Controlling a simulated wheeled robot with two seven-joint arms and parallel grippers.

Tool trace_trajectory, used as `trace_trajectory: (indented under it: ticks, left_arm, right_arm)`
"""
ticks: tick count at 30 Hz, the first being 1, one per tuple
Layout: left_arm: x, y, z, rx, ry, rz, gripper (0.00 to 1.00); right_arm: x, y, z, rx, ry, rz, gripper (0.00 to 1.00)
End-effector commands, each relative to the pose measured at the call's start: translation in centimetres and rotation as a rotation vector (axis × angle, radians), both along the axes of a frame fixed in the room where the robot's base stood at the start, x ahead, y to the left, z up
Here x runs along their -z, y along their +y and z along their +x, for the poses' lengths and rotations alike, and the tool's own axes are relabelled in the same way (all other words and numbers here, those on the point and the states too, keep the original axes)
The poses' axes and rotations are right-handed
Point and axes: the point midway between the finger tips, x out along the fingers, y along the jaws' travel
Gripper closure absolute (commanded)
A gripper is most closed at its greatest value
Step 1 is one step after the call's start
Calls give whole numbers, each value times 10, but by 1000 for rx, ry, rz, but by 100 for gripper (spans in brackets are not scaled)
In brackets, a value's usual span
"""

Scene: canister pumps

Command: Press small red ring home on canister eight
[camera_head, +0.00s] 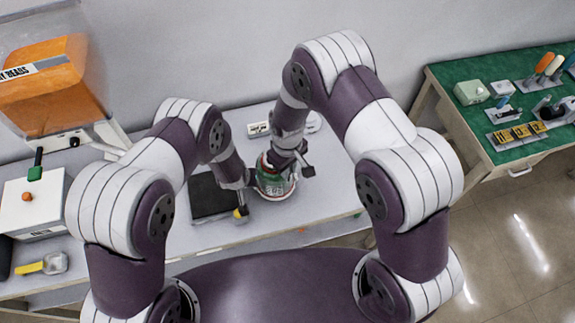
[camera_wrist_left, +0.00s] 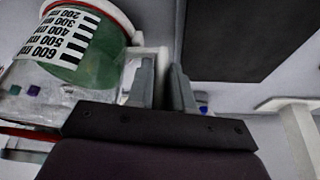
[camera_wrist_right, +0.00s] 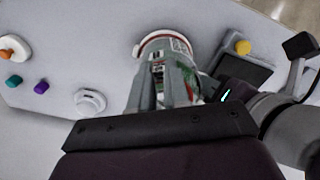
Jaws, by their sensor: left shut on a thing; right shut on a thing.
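The canister (camera_head: 277,185), clear with green contents and a red-and-white rim, stands on the grey bench between my grippers. In the left wrist view the canister (camera_wrist_left: 75,45) shows black volume marks and a white side handle (camera_wrist_left: 137,62). My left gripper (camera_head: 246,185) is at its left side, shut on that handle. My right gripper (camera_head: 283,158) is over the canister's top, its fingers (camera_wrist_right: 163,75) pointing down at it. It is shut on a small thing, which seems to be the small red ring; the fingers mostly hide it. I cannot tell how the ring sits.
A dark tray (camera_head: 210,197) lies left of the canister, with a yellow knob (camera_wrist_right: 242,47) beside it. A white lid-like part (camera_wrist_right: 90,102) and small coloured parts lie behind. An orange dispenser (camera_head: 45,85) stands at the left. A green-topped table (camera_head: 510,100) is at the right.

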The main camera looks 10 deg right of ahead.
Motion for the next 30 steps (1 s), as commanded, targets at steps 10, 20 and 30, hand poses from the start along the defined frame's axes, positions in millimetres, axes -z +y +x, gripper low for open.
trace_trajectory:
  ticks: [10, 20, 30]
  left_arm:
    - [0, 0, 0, 0, -1, 0, 100]
    - [0, 0, 0, 0, -1, 0, 100]
    - [0, 0, 1, 0, -1, 0, 100]
  right_arm:
    - [1, 0, 0, 0, 0, 0, 100]
    - [1, 0, 0, 0, 0, 0, 55]
    - [0, 0, 0, 0, 0, 0, 25]
